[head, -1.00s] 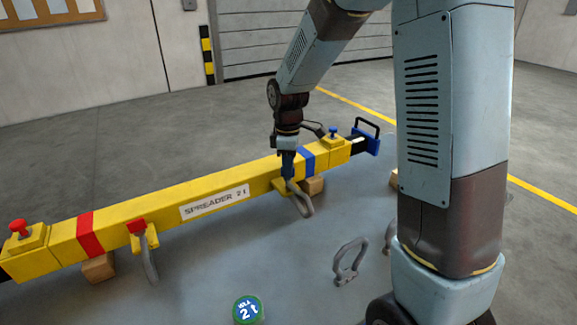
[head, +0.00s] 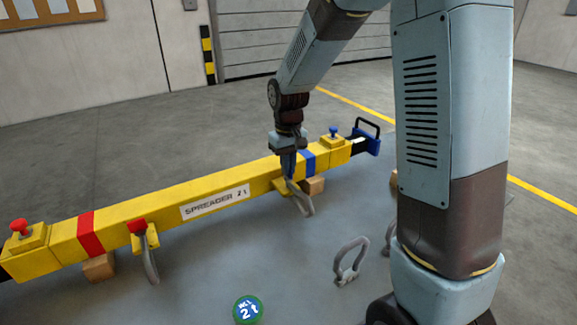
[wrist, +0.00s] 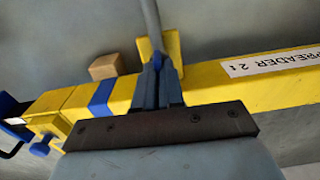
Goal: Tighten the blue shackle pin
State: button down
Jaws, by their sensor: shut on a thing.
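A yellow spreader beam (head: 150,205) lies across the mat with a red band and a blue band. A grey shackle (head: 304,203) hangs from the yellow lug beside the blue band; it also shows in the wrist view (wrist: 151,20). My gripper (head: 289,178) points down at that lug. In the wrist view my gripper (wrist: 157,72) is shut on the blue shackle pin (wrist: 157,61), of which only a small blue part shows between the fingertips. Most of the pin is hidden by the fingers.
A second shackle (head: 151,265) with a red pin (head: 137,226) hangs near the red band (head: 91,233). A loose shackle (head: 351,262) stands right of the beam. Wooden blocks (head: 98,267) support the beam. A green-blue 2t disc (head: 248,310) lies in front.

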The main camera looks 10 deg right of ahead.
jog(key=m, duration=0.4)
jog(key=shift+w+r+m, duration=0.1)
jog(key=shift+m, duration=0.2)
jog(key=m, duration=0.4)
jog(key=shift+m, duration=0.3)
jog(key=m, duration=0.4)
jog(key=shift+m, duration=2.3)
jog(key=c, duration=1.2)
grip_release()
jog(key=shift+c, duration=0.2)
